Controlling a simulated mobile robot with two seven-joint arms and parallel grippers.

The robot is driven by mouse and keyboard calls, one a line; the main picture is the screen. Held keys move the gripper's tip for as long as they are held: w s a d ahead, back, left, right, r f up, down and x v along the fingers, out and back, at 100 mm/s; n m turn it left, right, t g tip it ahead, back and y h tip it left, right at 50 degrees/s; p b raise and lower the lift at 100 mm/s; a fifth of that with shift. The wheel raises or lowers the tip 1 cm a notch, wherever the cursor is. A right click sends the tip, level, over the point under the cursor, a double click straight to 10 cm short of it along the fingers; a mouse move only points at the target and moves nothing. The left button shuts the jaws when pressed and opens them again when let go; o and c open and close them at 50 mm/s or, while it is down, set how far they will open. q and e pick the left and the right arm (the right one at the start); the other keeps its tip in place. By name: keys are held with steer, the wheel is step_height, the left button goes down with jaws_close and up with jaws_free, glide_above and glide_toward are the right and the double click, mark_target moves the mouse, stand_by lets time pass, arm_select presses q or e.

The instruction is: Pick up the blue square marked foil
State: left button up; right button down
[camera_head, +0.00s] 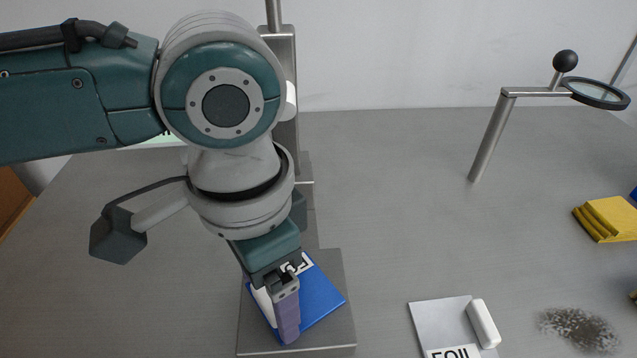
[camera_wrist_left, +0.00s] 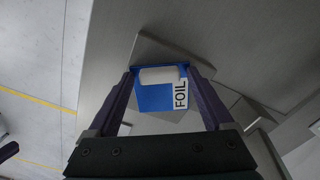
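The blue square (camera_head: 322,297) lies on a grey square plate (camera_head: 341,342) below my left gripper. It has a white patch and a label; the label reads FOIL in the left wrist view (camera_wrist_left: 154,98). My left gripper (camera_head: 287,318) points down over the square, and its purple finger hides part of it. In the wrist view the two fingers (camera_wrist_left: 159,75) are spread apart, with the blue square showing between them. I see no clear grip on it, and contact is hard to judge. My right gripper is not in view.
A metal post (camera_head: 284,80) rises behind my left arm. A grey card marked FOIL with a white bar (camera_head: 483,323) lies at the front. Right are yellow folded pieces (camera_head: 607,219), a dark speckled patch (camera_head: 578,330) and a magnifier stand (camera_head: 490,135). The middle table is clear.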

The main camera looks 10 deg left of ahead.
arm_select(q)
jaws_close()
stand_by(0.5)
